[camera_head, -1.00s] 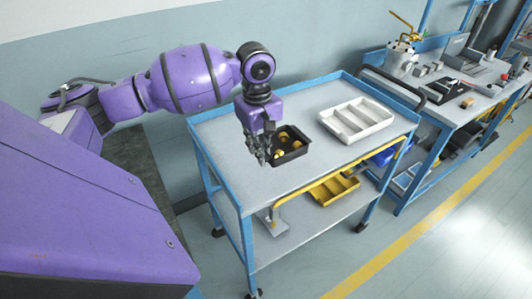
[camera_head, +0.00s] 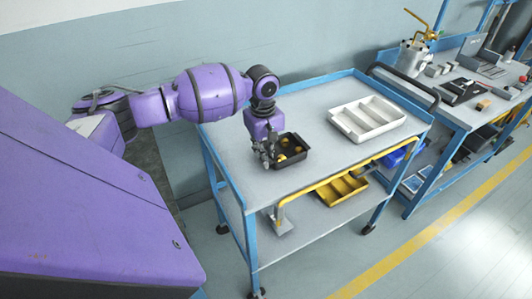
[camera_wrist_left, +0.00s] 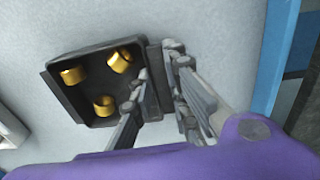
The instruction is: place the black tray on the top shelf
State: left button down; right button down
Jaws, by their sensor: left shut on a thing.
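The black tray (camera_head: 298,158) is over the upper deck of the blue-framed cart (camera_head: 250,185), left of the white tray. It looks level, and I cannot tell whether it touches the deck. Several small brass-coloured pieces lie in it; three show in the left wrist view, where the tray (camera_wrist_left: 78,98) fills the upper left. My left gripper (camera_head: 268,161) points down at the tray's left side. In the left wrist view its fingers (camera_wrist_left: 158,76) are on both sides of the tray's wall, shut on it. My right gripper is not in view.
A white divided tray (camera_head: 368,137) stands on the upper deck at the right. A yellow bin (camera_head: 342,190) and a blue bin (camera_head: 392,157) are on the lower deck. A workbench with tools (camera_head: 468,105) stands further right. The deck's near left part is bare.

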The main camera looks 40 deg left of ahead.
pick_arm(q)
jog(key=c, duration=1.7)
grip_release()
jog(key=shift+f, duration=0.1)
jog(key=r, duration=0.8)
jog(key=r+p, duration=0.1)
jog(key=r, duration=0.3)
jog(key=shift+s+a+r, duration=0.1)
jog(key=shift+s, duration=0.2)
